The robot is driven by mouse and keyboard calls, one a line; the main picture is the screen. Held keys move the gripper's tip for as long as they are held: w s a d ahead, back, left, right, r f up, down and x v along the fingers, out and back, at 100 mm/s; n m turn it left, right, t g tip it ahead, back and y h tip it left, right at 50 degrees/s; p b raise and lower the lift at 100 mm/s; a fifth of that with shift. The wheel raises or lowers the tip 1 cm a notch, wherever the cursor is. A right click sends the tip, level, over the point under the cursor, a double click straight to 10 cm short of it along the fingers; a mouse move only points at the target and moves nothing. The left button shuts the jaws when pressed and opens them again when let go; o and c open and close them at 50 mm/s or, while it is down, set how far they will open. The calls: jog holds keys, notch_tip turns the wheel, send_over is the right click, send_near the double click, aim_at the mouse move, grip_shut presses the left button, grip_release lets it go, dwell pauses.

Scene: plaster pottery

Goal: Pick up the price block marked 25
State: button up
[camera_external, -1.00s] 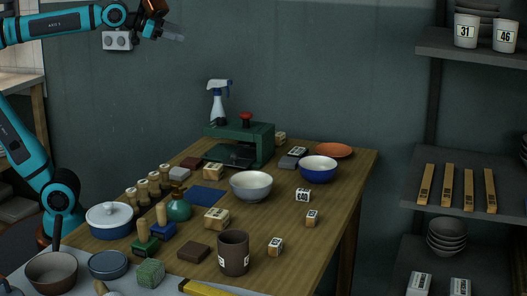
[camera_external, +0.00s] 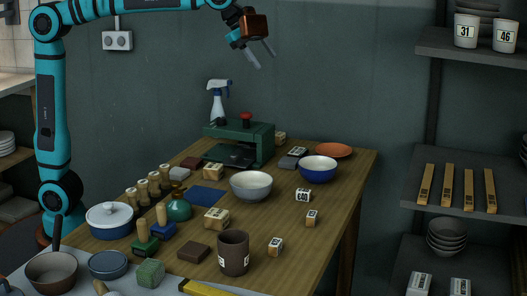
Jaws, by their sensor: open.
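Several small labelled price blocks stand on the wooden table. More labelled blocks are farther back, one beside the green press (camera_external: 213,172) and one left of the orange plate (camera_external: 297,151). Their marks are too small to read surely, so I cannot tell which is 25. My gripper (camera_external: 264,57) is open and empty, high above the back of the table, with its fingers pointing down and right.
The green press (camera_external: 262,140) and spray bottle (camera_external: 218,105) rise at the back. The table's right front is fairly clear.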

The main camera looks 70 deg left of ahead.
jog(key=w+d+f+m+g+y, duration=0.1)
jog(key=d+f+m+g, duration=0.2)
jog(key=d, duration=0.6)
jog(key=w+d+f+m, duration=0.25)
jog(key=d+f, duration=0.25)
jog(key=d, duration=0.4)
jog(key=m+g+y, duration=0.2)
jog(key=m+g, duration=0.1)
jog(key=m, duration=0.2)
send_near(312, 214)
jog(key=shift+n, duration=0.25)
notch_tip(312, 214, down, 9)
jog(key=shift+r, duration=0.1)
grip_shut()
